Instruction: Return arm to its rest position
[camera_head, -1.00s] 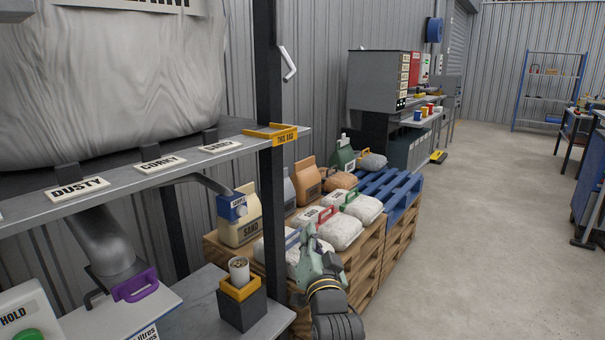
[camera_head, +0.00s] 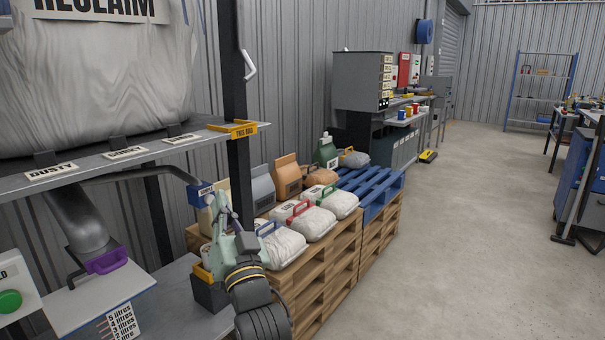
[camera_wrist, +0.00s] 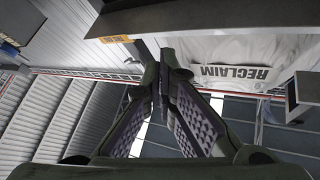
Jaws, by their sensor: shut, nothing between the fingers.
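My gripper (camera_head: 236,226) is in the lower middle of the head view, at the end of my arm and pointing up. Its fingers are shut and empty. It appears in front of the near pallet's left end and partly covers the yellow-and-black cup holder (camera_head: 208,290) and the sand bag behind it. In the wrist view my gripper (camera_wrist: 158,88) has its two ridged pads meeting at the tips with nothing between them. The upside-down RECLAIM bag (camera_wrist: 235,73) shows beyond it.
A steel shelf (camera_head: 100,168) with labels and a dark post (camera_head: 238,100) stand at left. Wooden pallets (camera_head: 330,262) with several bags and a blue pallet (camera_head: 372,190) stand behind my gripper. A purple handle (camera_head: 106,262) is at lower left. The concrete floor (camera_head: 470,230) at right is clear.

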